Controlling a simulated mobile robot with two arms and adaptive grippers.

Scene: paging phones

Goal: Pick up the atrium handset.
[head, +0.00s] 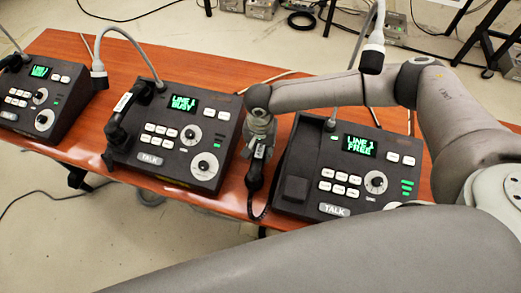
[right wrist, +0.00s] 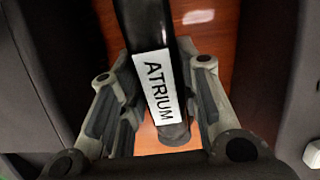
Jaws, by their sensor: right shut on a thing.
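The atrium handset (head: 256,168) is black with a white label, which reads ATRIUM in the right wrist view (right wrist: 160,88). It hangs steeply in the gap between the middle and right paging phones, its black cord curling at its lower end. My right gripper (head: 259,135) is shut on it, with a finger on each side in the right wrist view (right wrist: 155,105). The right phone (head: 335,185) shows LINE 1 FREE, and its left side carries no handset. My left gripper is not in view.
The middle phone (head: 172,172) shows LINE 1 BUSY and carries its own black handset (head: 118,125). Another phone (head: 40,112) stands at the far left. Gooseneck microphones rise behind the phones.

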